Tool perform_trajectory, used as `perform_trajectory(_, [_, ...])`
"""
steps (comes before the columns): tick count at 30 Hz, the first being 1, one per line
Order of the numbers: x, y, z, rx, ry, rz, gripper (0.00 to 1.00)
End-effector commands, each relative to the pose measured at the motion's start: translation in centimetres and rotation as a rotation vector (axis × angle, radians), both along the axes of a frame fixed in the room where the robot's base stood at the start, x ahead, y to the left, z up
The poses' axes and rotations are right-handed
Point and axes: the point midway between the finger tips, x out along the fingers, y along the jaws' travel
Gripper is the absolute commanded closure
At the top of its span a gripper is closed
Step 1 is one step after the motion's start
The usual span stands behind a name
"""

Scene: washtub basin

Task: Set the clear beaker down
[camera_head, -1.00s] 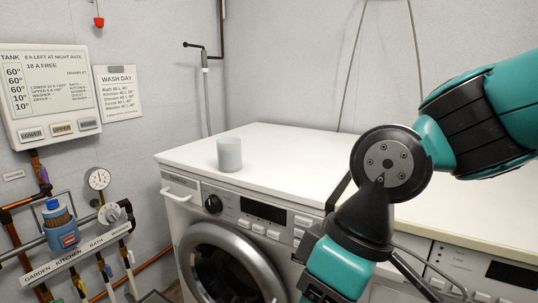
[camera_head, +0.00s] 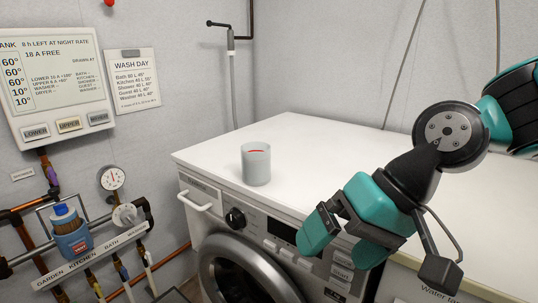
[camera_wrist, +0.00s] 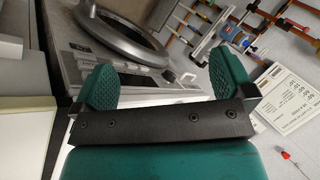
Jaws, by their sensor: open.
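The clear beaker (camera_head: 256,163), greyish and cylindrical, stands upright on the white top (camera_head: 310,141) of the washing machine, near its front left edge. A small red streak shows near its rim. My gripper (camera_head: 343,246) is open and empty, to the right of the beaker and lower in the picture, in front of the machine's panel. It is clear of the beaker. In the wrist view, the two teal finger pads of my gripper (camera_wrist: 163,78) are wide apart with nothing between them. I cannot make out the beaker in that view.
The white top behind and right of the beaker is bare. The washer door (camera_head: 238,270) and control panel are below. A detergent drawer handle (camera_head: 194,203) juts out at left. Pipes with a gauge (camera_head: 112,177) and a blue-capped container (camera_head: 70,232) line the left wall.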

Motion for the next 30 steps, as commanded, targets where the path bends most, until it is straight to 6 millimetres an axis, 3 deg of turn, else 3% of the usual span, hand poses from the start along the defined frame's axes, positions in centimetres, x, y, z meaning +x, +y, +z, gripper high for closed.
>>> perform_trajectory(1, [2.8, 1.5, 2.5, 0.076, 0.077, -0.108, 0.00])
perform_trajectory(7, [13.1, 6.0, 6.2, 0.439, 0.490, -0.558, 0.00])
perform_trajectory(12, [20.4, 6.8, 7.4, 0.726, 0.945, -0.868, 0.00])
perform_trajectory(15, [23.3, 6.3, 7.3, 0.854, 1.193, -0.988, 0.00])
perform_trajectory(18, [25.1, 5.7, 7.0, 0.943, 1.386, -1.058, 0.00])
perform_trajectory(23, [26.4, 4.9, 6.1, 1.008, 1.546, -1.106, 0.00])
perform_trajectory(30, [26.5, 4.8, 1.6, 1.013, 1.570, -1.113, 0.00])
